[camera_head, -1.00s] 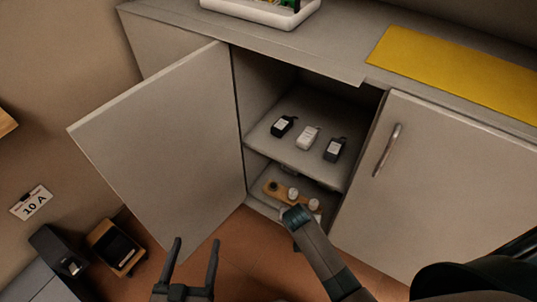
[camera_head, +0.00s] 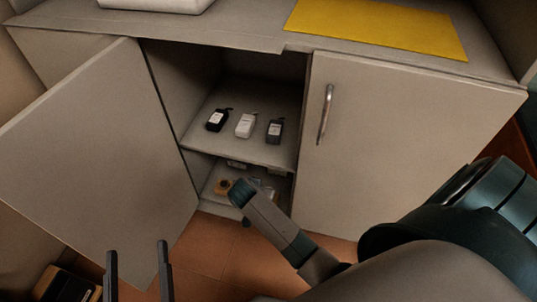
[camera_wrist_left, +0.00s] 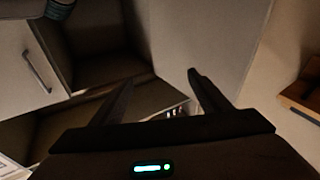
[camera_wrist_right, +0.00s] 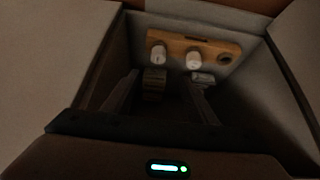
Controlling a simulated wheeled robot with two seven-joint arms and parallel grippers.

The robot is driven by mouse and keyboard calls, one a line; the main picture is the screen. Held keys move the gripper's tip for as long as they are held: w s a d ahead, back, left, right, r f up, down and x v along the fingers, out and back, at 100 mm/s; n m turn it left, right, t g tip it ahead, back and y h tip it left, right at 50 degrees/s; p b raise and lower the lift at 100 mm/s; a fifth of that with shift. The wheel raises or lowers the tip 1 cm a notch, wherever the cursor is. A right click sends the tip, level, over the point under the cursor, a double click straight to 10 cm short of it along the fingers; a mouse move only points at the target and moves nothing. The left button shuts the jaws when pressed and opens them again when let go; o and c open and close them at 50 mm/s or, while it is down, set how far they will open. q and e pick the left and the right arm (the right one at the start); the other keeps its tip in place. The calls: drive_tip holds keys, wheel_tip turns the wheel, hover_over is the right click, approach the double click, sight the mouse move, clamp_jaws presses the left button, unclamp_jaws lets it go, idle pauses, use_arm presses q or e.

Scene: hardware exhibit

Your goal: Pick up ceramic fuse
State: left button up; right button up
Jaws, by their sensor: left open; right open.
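White ceramic fuses (camera_wrist_right: 193,60) stand on a wooden holder (camera_wrist_right: 213,47) in the lower compartment, in the right wrist view. The holder has a dark empty hole at one end. In the head view only one end of the holder (camera_head: 222,186) shows; my right arm hides the rest. My right gripper (camera_wrist_right: 163,80) is open inside the compartment, its fingers pointing toward the fuses, apart from them. My left gripper (camera_head: 138,247) is open and empty before the open cabinet door.
The open cabinet door (camera_head: 95,150) stands left, the closed door (camera_head: 390,150) right. The upper shelf (camera_head: 205,105) holds a black, a white and a grey padlock-like item. A yellow mat (camera_head: 380,28) and white tray (camera_head: 160,4) lie on the counter.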

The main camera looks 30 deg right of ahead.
use_arm(q)
wheel_tip(320, 180, up, 11)
drive_tip(key=s+a+t+h+b, duration=0.1)
drive_tip(key=s+a+t+b, duration=0.1)
drive_tip(key=t+b, duration=0.2)
drive_tip(key=shift+s+a+t+h, duration=0.4)
drive_tip(key=shift+t, duration=1.3)
use_arm(e)
drive_tip(key=x, duration=1.1)
drive_tip(key=shift+d+f, duration=0.1)
drive_tip(key=shift+f, duration=0.05)
